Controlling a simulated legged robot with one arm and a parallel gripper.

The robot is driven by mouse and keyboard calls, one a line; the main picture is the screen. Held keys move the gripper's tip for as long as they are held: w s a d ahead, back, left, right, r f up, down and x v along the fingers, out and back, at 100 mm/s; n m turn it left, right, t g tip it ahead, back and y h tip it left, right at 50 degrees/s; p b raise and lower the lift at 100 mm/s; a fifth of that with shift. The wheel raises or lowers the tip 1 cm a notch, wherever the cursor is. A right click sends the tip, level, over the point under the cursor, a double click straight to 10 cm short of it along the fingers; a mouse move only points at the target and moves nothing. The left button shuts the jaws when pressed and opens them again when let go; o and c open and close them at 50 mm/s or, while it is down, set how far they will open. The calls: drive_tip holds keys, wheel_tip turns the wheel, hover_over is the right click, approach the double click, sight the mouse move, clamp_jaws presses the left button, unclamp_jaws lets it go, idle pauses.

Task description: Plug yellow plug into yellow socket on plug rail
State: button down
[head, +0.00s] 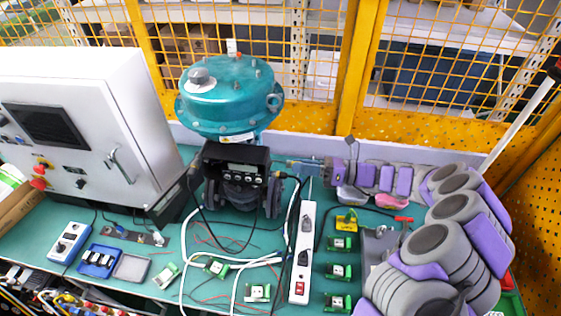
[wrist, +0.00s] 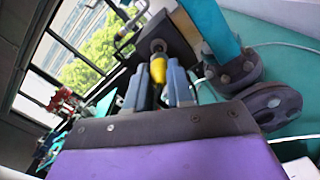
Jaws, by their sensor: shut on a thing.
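My gripper (head: 292,165) reaches in from the right, just right of the black valve positioner (head: 238,175). In the wrist view its blue-grey fingers (wrist: 158,88) are shut on the yellow plug (wrist: 158,70), which shows between them with a dark grey end. In the head view the plug is too small or hidden to make out. A yellow socket (head: 346,222) sits at the far end of a row of green-and-white modules, below and right of my gripper. The rail under it is mostly hidden. My gripper is apart from the socket.
A white power strip (head: 302,252) lies left of the module row. A teal actuator (head: 230,95) stands above the positioner. A white control cabinet (head: 85,125) is at left. Loose cables cross the green table. Yellow mesh fencing (head: 440,50) closes off the back.

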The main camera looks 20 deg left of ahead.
drive_tip(key=shift+d, duration=0.15)
drive_tip(key=shift+p+v, duration=0.55)
drive_tip(key=shift+v, duration=0.5)
drive_tip(key=shift+w+d, duration=0.1)
drive_tip(key=shift+d, duration=0.05)
